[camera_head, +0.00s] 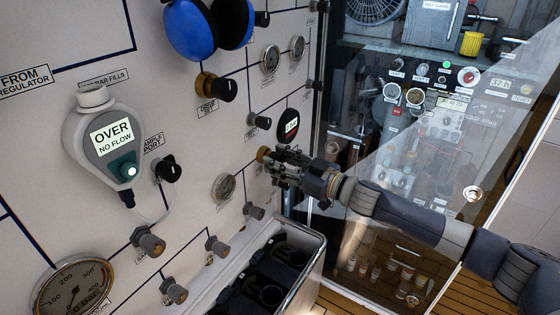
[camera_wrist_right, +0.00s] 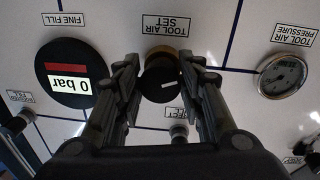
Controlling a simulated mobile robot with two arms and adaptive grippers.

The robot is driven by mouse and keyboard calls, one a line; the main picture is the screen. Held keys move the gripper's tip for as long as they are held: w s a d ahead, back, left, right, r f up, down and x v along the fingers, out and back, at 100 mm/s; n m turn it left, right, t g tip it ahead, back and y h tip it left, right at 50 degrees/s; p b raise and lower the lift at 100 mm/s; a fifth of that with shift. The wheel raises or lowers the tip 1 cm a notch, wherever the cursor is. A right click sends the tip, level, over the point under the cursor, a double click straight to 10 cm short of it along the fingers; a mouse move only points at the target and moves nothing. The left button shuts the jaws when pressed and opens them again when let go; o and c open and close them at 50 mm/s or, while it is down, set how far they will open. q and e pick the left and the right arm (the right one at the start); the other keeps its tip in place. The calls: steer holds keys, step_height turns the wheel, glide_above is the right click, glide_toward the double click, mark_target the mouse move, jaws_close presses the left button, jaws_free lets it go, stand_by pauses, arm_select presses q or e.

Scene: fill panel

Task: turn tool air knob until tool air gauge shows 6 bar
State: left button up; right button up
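The tool air knob, labelled TOOL AIR SET, is black with a white pointer line and a brass collar; it shows in the right wrist view (camera_wrist_right: 160,84), and its brass part shows in the head view (camera_head: 263,154). My right gripper (camera_wrist_right: 162,66) has one finger on each side of the knob; it also shows at the panel in the head view (camera_head: 272,159). I cannot tell whether the fingers press on the knob. The tool air gauge (camera_wrist_right: 284,76), a round dial labelled TOOL AIR PRESSURE, sits right of the gripper; its needle is too small to read. My left gripper is not in view.
A FINE FILL display (camera_wrist_right: 68,78) reading 0 bar lies left of the fingers. Small knobs, including one below the tool air knob (camera_wrist_right: 179,131), stand out nearby. A box with dark cylinders (camera_head: 314,262) stands under the panel. A glass-fronted cabinet (camera_head: 400,150) is at right.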

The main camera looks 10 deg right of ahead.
steer(key=c, duration=0.4)
steer(key=shift+o, duration=0.2)
steer(key=shift+n, duration=2.2)
steer(key=o, duration=1.1)
steer(key=v, duration=1.2)
steer(key=shift+w+f, duration=0.1)
steer(key=shift+f, duration=0.05)
